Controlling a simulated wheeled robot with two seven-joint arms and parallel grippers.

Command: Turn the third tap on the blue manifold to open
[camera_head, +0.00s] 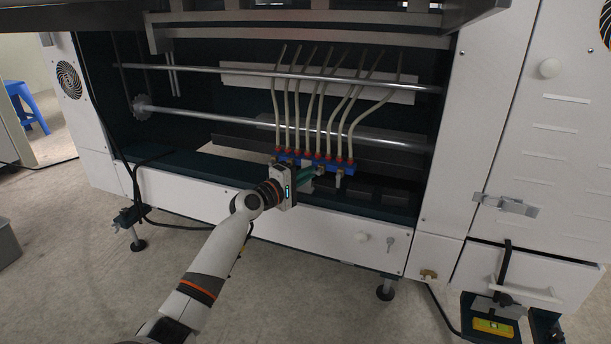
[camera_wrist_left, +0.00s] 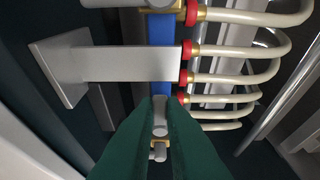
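The blue manifold (camera_head: 330,163) runs across the machine's opening, with red fittings and pale hoses rising from it. It shows as a blue bar (camera_wrist_left: 162,62) in the left wrist view. My left gripper (camera_head: 313,174) is at the manifold's front, covering part of its left half. Its dark green fingers (camera_wrist_left: 161,100) have a narrow gap between them. A grey tap handle (camera_wrist_left: 160,117) shows in that gap; I cannot tell whether the fingers touch it. Another tap (camera_head: 338,181) hangs further right. Which tap is third is hard to tell. My right gripper is out of view.
A grey bracket (camera_wrist_left: 125,64) crosses the manifold close to the fingers in the wrist view. Metal rods (camera_head: 230,115) span the opening behind. The white lower panel (camera_head: 345,232) lies below the manifold. The floor in front is clear.

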